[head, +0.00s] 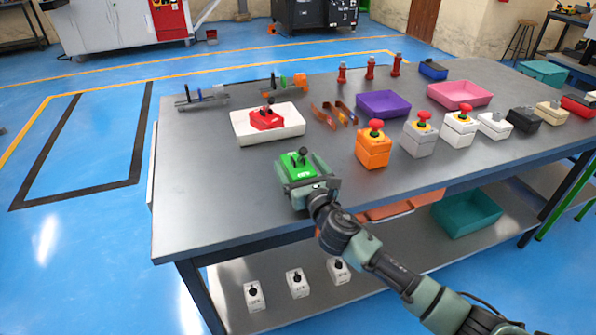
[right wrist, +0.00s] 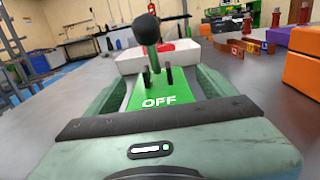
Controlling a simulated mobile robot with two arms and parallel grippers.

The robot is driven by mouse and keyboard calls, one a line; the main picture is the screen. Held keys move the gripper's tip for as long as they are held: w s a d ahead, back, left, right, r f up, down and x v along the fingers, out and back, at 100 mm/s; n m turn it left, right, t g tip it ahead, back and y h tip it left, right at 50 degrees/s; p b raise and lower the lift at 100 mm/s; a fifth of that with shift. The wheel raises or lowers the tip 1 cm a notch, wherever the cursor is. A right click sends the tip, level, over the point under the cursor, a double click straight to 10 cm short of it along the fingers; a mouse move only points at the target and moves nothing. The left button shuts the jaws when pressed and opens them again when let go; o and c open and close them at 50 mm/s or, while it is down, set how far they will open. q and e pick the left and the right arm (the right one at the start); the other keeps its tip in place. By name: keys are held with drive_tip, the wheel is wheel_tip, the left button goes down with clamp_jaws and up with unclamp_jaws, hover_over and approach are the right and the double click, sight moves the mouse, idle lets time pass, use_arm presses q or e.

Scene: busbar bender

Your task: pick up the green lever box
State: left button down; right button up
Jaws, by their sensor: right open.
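The green lever box (head: 300,163) sits on the grey table near its front edge, in the head view. My left gripper is not in view.
A white tray (head: 286,130) with a red lever box (head: 267,118) stands just behind the green one. An orange button box (head: 373,149) stands to the right. Purple (head: 384,101) and pink (head: 477,93) bins are further back. The table's front left (head: 212,205) is clear.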

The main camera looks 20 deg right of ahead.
drive_tip(key=shift+w+a+f, duration=0.1)
drive_tip(key=shift+w, duration=1.15)
drive_tip(key=c, duration=1.5)
drive_tip(key=shift+c, duration=1.3)
drive_tip(key=shift+r, duration=0.2)
